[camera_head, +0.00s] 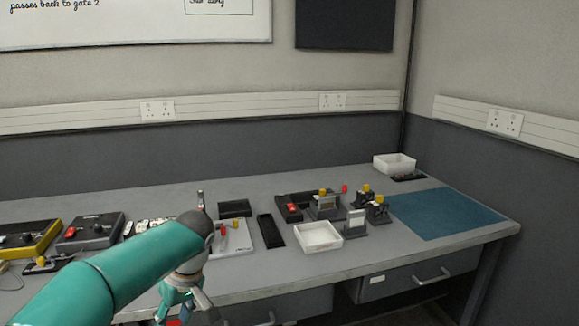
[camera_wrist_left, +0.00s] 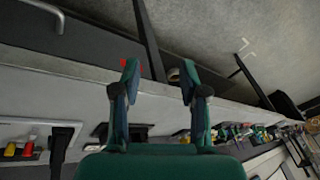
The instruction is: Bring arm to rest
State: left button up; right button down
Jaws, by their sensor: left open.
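My left arm (camera_head: 125,270) comes in from the lower left in the head view, its teal links reaching over the front of the bench. My left gripper (camera_head: 180,302) hangs low in front of the bench edge, fingers downward. In the left wrist view the gripper (camera_wrist_left: 159,70) is open, with two separated fingers and nothing between them that I can see held. A small red patch shows by one fingertip; I cannot tell what it is. My right gripper is in neither view.
The grey bench (camera_head: 365,241) carries a yellow box (camera_head: 27,238), a dark control box (camera_head: 92,231), a white tray (camera_head: 318,237), a far white tray (camera_head: 394,164) and a blue mat (camera_head: 445,212). A drawer handle (camera_head: 433,277) sticks out at the front. The mat is clear.

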pick_arm(q)
jog(key=s+f+m+g+h, duration=0.1)
jog(key=s+f, duration=0.3)
jog(key=f, duration=0.4)
jog(key=s+d+f+g+h, duration=0.15)
jog(key=s+f, duration=0.25)
jog(key=f, duration=0.4)
jog(key=s+f+m+g+h, duration=0.15)
jog(key=s+f, duration=0.25)
jog(key=f, duration=0.4)
jog(key=s+d+f+m+t+h, duration=0.1)
jog(key=s+d+f+h, duration=0.1)
jog(key=s+d+f, duration=0.5)
jog(key=s+d+f+m+t+h, duration=0.1)
jog(key=s+d+f+m+h, duration=0.2)
jog(key=s, duration=0.7)
jog(key=w+f+t+y, duration=0.1)
jog(key=w+t, duration=0.2)
jog(key=w, duration=0.2)
notch_tip(320, 180, up, 13)
jog(key=p, duration=1.3)
jog(key=shift+s+a+m+p, duration=0.25)
jog(key=shift+a+m+p, duration=0.05)
jog(key=shift+m, duration=0.15)
